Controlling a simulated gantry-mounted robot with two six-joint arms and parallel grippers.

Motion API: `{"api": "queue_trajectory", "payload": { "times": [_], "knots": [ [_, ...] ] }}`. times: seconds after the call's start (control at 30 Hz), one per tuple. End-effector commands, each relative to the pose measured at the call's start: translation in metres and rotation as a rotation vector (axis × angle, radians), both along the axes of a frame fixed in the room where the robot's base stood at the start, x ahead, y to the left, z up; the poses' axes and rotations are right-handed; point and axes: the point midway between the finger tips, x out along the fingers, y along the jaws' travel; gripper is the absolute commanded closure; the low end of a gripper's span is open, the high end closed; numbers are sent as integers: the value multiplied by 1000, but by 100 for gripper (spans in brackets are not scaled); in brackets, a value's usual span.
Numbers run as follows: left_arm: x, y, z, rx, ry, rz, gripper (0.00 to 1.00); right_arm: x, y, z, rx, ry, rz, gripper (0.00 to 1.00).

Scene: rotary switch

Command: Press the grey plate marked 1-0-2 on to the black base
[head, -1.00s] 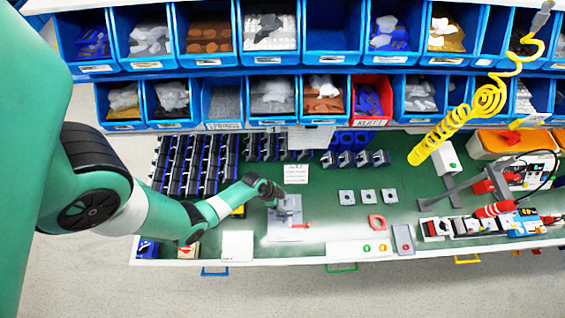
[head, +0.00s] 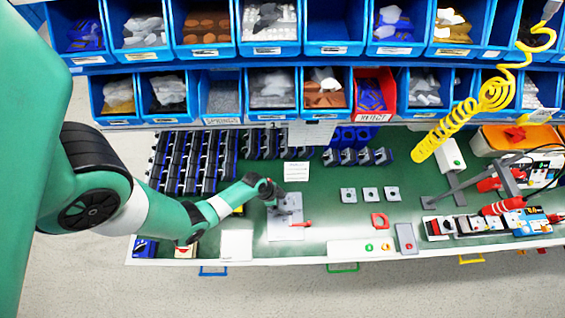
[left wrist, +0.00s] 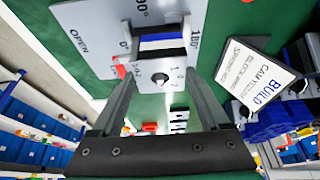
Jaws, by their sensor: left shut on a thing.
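The grey plate (left wrist: 160,76), with a central hole and the marks 1, 0 and 2, sits between my left fingers in the left wrist view. My left gripper (left wrist: 158,50) is shut on it. The black base (left wrist: 160,33), with white and blue bands, is right behind the plate; whether the two are fully seated together cannot be told. Behind it is a grey fixture plate (left wrist: 85,22) marked 0, 90°, 180° and OPEN. In the head view, my left gripper (head: 272,192) is over the fixture (head: 286,230), hiding the plate and base. My right gripper is not in view.
Three grey plates (head: 370,194) and a red square part (head: 380,221) lie right of the fixture. A red lever (head: 302,223) sticks out of the fixture. A build card (left wrist: 250,75) stands close by. Rows of black-blue parts (head: 190,165) fill the left bench.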

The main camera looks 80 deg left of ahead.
Motion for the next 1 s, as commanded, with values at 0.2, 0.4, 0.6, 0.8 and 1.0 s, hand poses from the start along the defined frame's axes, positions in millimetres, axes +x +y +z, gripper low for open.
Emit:
{"api": "queue_trajectory", "payload": {
  "times": [0.2, 0.4, 0.6, 0.8, 1.0],
  "knots": [
    [0, 0, -1, 0, 0, 0, 75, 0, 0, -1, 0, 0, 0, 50],
    [0, 0, 0, 0, 0, 0, 75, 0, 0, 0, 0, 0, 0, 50],
    [0, 0, 0, 0, 0, 0, 0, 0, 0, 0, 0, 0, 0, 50],
    [-1, 0, 1, 0, 0, 0, 0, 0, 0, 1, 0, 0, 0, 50],
    [-10, 2, 31, 0, 0, 3, 0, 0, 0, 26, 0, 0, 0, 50]
  ]
}}
